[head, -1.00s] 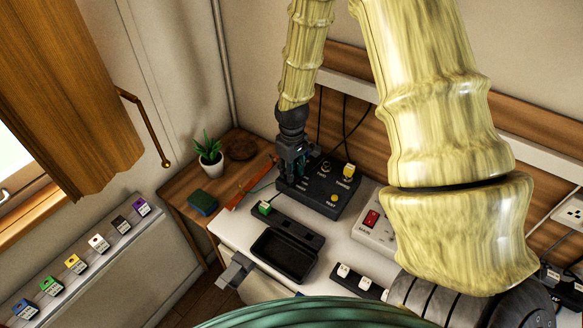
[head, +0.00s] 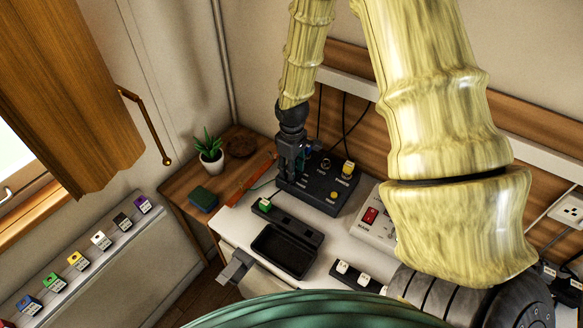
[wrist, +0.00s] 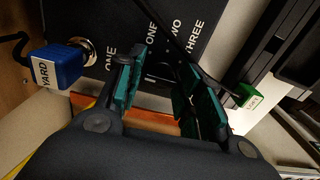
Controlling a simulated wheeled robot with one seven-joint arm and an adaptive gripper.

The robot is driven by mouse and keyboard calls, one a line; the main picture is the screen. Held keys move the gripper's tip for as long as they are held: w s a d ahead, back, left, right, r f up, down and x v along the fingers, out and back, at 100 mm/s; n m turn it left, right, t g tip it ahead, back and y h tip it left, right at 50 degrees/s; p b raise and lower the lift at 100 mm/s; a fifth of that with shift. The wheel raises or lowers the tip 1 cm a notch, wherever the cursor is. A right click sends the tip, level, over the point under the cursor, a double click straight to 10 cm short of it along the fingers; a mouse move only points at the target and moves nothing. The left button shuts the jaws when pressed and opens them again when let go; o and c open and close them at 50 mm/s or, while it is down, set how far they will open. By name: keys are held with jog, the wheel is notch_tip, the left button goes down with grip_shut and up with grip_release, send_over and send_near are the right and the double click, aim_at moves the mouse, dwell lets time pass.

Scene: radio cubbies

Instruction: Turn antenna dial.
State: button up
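The black radio box (head: 330,195) stands on the white desk. In the wrist view its face (wrist: 112,22) carries the white words ONE, TWO and THREE. My gripper (head: 288,184) points down at the left part of this box. In the wrist view my gripper (wrist: 160,90) has its two teal-padded fingers apart, with a dark gap between them beside the words. I cannot make out the antenna dial clearly; the fingers and shadow cover much of that area. A blue block (wrist: 57,68) marked YARD sits at a round metal socket, left of the fingers.
A green tag (head: 265,205) sits left of the box, and a black tray (head: 285,250) lies in front. A yellow block (head: 347,168) is on the box's right side. A device with a red switch (head: 371,214) stands to the right. Thin cables hang behind.

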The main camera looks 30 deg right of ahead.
jog(key=shift+o, duration=0.7)
jog(key=shift+r, duration=0.1)
notch_tip(320, 180, up, 12)
dwell(0.3)
dwell(0.5)
